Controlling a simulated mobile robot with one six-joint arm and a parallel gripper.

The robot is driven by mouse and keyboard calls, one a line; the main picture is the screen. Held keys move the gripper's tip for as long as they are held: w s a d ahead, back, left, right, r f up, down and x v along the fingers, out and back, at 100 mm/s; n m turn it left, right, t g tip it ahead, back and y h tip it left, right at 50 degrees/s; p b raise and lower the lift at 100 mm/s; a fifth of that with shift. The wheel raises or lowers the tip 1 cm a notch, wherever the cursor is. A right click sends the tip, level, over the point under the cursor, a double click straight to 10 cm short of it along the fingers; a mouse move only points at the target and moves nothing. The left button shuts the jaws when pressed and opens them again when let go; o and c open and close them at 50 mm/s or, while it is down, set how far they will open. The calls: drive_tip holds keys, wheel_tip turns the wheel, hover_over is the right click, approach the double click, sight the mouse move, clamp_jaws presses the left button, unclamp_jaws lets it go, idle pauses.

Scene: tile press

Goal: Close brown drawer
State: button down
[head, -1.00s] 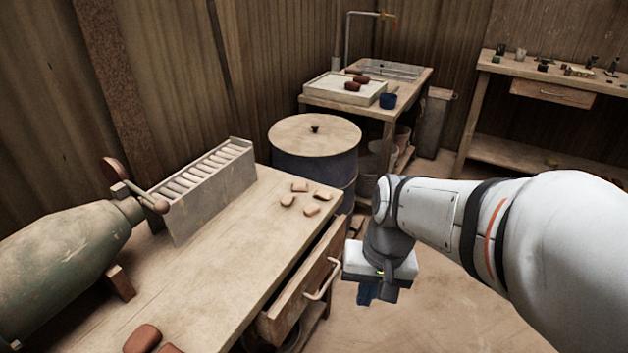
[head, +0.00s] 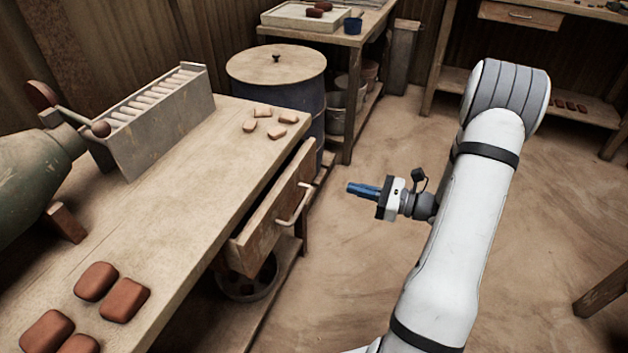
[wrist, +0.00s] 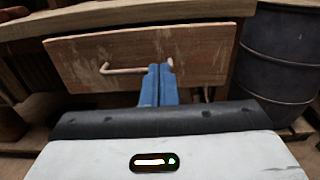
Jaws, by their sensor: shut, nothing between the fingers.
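The brown wooden drawer (head: 277,225) stands pulled out from the front of the workbench (head: 180,215). It has a pale bar handle (head: 296,205) on its front. My gripper (head: 350,187) is to the right of the drawer front in the head view, apart from the handle, with its blue fingers pointing at the drawer. In the wrist view the drawer front (wrist: 205,52) lies straight ahead, and the shut, empty fingers (wrist: 159,70) overlap the handle (wrist: 125,69) in the picture. I see no contact with it.
A lidded drum (head: 300,85) stands beyond the bench's far end. Several tiles and a tile rack (head: 165,120) are on the bench top. A bucket (head: 250,280) sits on the shelf below the drawer. The floor (head: 350,270) around my gripper is clear.

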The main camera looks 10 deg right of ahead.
sight(297, 172)
drive_tip(key=b+x, duration=0.1)
drive_tip(key=x, duration=0.6)
drive_tip(key=b+x, duration=0.2)
drive_tip(key=x, duration=0.4)
drive_tip(key=shift+w+a+f, duration=0.2)
drive_tip(key=shift+w, duration=0.25)
